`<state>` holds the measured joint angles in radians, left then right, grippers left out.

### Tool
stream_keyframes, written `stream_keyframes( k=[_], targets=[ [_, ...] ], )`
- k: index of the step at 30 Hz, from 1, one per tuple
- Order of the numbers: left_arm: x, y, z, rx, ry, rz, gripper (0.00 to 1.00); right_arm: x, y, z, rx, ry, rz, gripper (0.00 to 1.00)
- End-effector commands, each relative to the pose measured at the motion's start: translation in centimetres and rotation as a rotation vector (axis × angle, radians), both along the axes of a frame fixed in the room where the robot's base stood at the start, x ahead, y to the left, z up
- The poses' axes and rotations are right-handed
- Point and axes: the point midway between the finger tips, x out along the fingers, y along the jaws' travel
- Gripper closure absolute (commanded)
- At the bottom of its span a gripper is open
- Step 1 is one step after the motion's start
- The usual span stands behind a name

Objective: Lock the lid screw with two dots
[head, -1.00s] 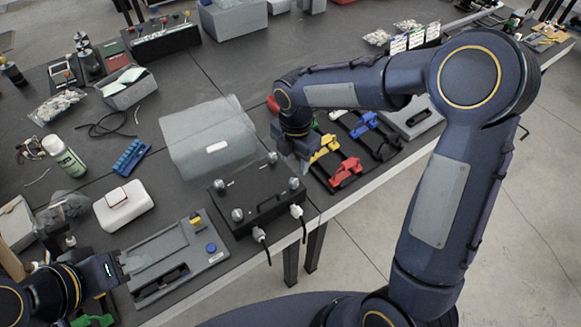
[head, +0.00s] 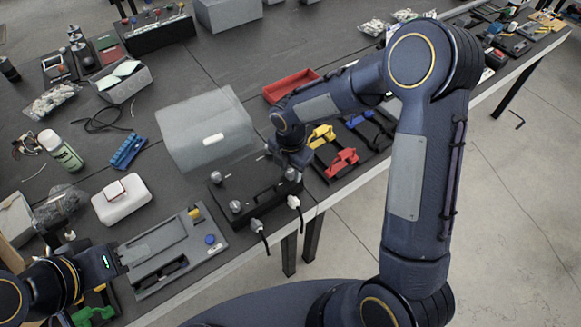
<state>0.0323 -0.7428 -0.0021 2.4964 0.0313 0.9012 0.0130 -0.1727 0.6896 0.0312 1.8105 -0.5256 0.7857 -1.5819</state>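The black chassis box (head: 255,193) sits near the table's front edge, with silver lid screws at its corners. The far-left screw (head: 215,177), near-left screw (head: 235,207) and near-right screw (head: 293,175) show; the far-right one is hidden behind my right arm. No dots can be made out. My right gripper (head: 291,161) points down over the chassis's right end, close to the near-right screw. Its fingers are too small and covered to show contact or opening. My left gripper (head: 120,262) is at the left edge of a grey tray (head: 160,244); its finger opening is unclear.
A translucent grey box (head: 205,130) stands behind the chassis. Two cables with white plugs (head: 293,202) hang at its front. Yellow and red clamps (head: 342,162) lie to the right, with a red bin (head: 290,87) behind. A white case (head: 121,200) lies left.

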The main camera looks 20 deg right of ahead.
Motion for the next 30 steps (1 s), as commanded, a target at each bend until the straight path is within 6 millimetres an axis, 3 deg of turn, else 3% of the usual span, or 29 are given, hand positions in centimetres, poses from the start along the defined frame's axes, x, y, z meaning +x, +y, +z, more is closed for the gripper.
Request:
stream_keyframes(
  k=[1,8,20,30],
  targets=[
    [0.0,0.0,0.0,0.0,0.0,0.0,0.64,0.0,0.0,0.0,0.0,0.0,0.0,0.7],
    [0.0,0.0,0.0,0.0,0.0,0.0,0.64,0.0,0.0,0.0,0.0,0.0,-0.001,0.99],
    [0.0,0.0,-0.6,0.0,0.0,0.0,0.64,0.0,0.0,-0.1,0.001,-0.001,-0.084,0.99],
    [0.0,0.0,-2.3,0.0,0.0,0.0,0.64,0.1,0.0,-0.1,0.001,-0.003,-0.356,0.99]
  ],
)
